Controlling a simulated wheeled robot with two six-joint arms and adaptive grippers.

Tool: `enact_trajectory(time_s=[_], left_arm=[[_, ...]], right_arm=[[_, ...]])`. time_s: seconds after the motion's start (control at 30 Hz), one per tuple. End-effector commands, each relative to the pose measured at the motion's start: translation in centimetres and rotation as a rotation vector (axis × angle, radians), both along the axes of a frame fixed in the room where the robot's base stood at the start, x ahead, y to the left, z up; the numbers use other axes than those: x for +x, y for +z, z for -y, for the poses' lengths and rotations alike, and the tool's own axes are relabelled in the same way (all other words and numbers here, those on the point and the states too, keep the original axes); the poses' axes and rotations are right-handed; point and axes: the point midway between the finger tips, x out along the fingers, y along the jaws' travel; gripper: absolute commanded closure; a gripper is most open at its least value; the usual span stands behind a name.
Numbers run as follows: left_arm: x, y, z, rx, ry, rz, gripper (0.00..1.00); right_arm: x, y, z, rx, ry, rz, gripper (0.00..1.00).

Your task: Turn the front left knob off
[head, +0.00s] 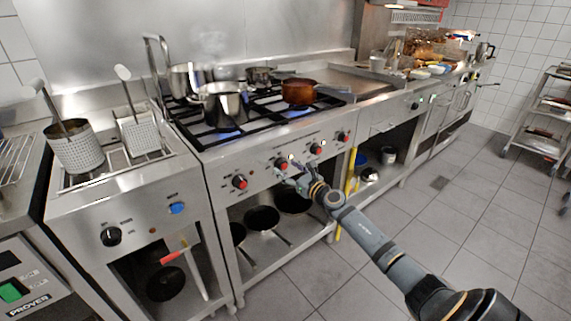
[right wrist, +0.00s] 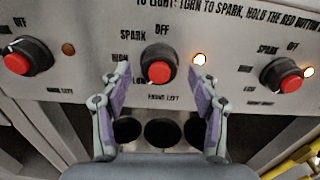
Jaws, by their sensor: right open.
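The front left knob (right wrist: 158,68) is black with a red centre, below an OFF mark and above a "FRONT LEFT" label. The lamp (right wrist: 199,59) beside it glows. In the head view the knob (head: 282,162) is second from the left on the stove front. My right gripper (right wrist: 160,84) is open, its fingertips below and on either side of the knob, with no clear contact. It also shows in the head view (head: 294,172), just in front of the panel. I cannot tell the knob's exact angle. My left gripper is not in view.
Another knob (right wrist: 22,60) with an unlit lamp is at left. A knob (right wrist: 285,75) with a lit lamp is at right. A steel pot (head: 222,104) and a copper pan (head: 298,92) stand on the stove, with blue flames showing. Pans (head: 262,217) lie on the shelf below.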

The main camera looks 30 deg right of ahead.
Motion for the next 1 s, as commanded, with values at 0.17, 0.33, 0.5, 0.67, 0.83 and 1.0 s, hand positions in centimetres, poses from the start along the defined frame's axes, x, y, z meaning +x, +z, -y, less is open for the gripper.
enact_trajectory(time_s=[0.17,0.33,0.5,0.67,0.83,1.0], left_arm=[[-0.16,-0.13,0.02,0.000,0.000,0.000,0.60],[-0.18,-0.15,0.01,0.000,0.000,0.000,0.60],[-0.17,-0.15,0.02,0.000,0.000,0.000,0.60],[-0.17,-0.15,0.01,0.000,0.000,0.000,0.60],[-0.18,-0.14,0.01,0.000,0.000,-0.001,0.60],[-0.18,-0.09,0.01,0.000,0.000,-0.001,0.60]], right_arm=[[1.31,-0.08,-0.17,0.000,0.001,-0.001,0.39],[1.43,-0.17,-0.22,0.000,0.002,-0.002,0.39],[1.41,-0.15,-0.20,0.000,0.002,-0.002,0.48],[1.40,-0.14,-0.19,0.000,0.002,-0.002,0.70],[1.39,-0.14,-0.19,0.000,0.002,-0.002,0.93],[1.39,-0.12,-0.19,0.008,0.002,-0.003,0.93]])
